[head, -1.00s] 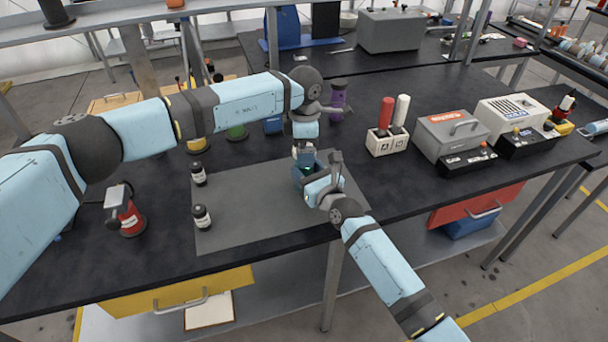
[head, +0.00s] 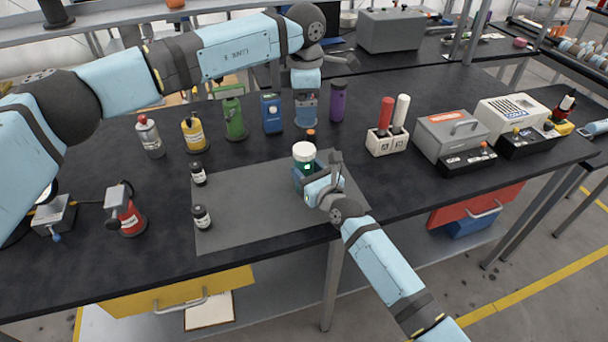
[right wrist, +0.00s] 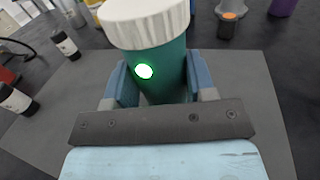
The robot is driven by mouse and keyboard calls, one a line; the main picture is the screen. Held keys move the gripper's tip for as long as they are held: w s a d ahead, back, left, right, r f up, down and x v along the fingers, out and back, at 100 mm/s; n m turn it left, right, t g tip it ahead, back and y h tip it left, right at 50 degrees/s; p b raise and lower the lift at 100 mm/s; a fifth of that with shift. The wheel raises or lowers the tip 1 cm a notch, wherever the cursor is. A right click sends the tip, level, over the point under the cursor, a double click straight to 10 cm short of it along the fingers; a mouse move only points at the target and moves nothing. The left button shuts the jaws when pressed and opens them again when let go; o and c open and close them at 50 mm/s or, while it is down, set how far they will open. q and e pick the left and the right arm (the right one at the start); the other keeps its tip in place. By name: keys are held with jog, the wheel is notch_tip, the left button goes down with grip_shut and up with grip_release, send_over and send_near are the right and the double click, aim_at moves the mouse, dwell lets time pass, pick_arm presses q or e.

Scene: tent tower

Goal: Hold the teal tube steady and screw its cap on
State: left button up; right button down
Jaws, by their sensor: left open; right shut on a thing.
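The teal tube (right wrist: 165,75) stands upright near the right end of the grey mat, and a green light glows on its side. Its white cap (head: 304,152) sits level on the top of the tube, also large in the right wrist view (right wrist: 146,22). My right gripper (head: 308,175) is shut around the tube's body, with one blue finger on each side in the right wrist view. My left gripper (head: 306,98) is open, above and behind the tube, clear of the cap. Its fingertips are hard to make out against the things behind.
The grey mat (head: 240,215) has two small black bottles at its left. Behind stand a green canister (head: 234,118), a blue one (head: 271,113) and a purple one (head: 337,102). A two-hole holder (head: 387,142) and a grey box (head: 450,135) are to the right.

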jog(key=shift+c, duration=1.9)
grip_release()
jog(key=v, duration=1.3)
jog(key=shift+s+d, duration=0.2)
jog(key=shift+s, duration=0.15)
